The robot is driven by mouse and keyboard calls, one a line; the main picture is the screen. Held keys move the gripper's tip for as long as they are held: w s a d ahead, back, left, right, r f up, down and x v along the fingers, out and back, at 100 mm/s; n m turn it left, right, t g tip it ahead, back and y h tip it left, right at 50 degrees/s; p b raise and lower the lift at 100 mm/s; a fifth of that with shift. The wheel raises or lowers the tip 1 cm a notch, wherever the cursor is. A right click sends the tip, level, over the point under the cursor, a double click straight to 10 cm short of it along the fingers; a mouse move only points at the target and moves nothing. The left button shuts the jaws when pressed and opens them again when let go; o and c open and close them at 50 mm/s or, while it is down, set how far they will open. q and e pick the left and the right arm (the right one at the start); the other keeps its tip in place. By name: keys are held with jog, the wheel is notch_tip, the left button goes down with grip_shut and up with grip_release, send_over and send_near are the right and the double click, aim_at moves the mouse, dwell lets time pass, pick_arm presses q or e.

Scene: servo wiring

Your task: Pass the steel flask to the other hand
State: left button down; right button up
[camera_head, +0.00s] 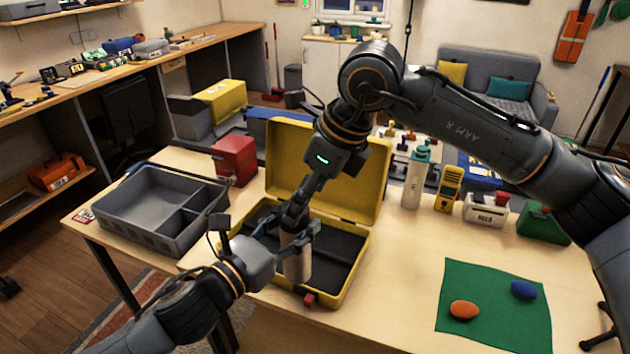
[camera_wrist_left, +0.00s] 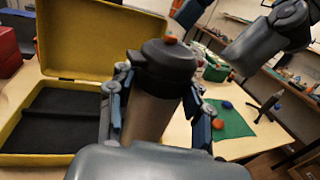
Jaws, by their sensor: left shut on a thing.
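The steel flask (camera_head: 297,266) stands upright over the front part of the open yellow case, with its top hidden in the head view. My left gripper (camera_head: 290,242) is shut around its upper body. In the left wrist view the flask (camera_wrist_left: 147,117) has a dark lid and sits between the two fingers of the left gripper (camera_wrist_left: 155,100). My right gripper (camera_head: 294,212) comes down from above, close over the flask's top in the head view. Its fingers overlap the flask and left gripper there, so I cannot tell whether they touch or how far they are open.
The yellow case (camera_head: 352,291) has a dark lining and a raised lid. A grey divided tray (camera_head: 140,222) and a red box (camera_head: 235,160) stand left. A white-green bottle (camera_head: 416,178) is right of the case. A green mat (camera_head: 490,325) holds orange and blue ovals.

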pick_arm(q)
jog(key=shift+r, duration=0.1)
pick_arm(e)
jog(key=x, duration=0.8)
jog(key=shift+d, duration=0.1)
jog(key=shift+s, duration=0.1)
jog(key=c, duration=1.4)
pick_arm(q)
jog(key=c, duration=0.5)
grip_release()
pick_arm(e)
jog(key=shift+c, duration=1.1)
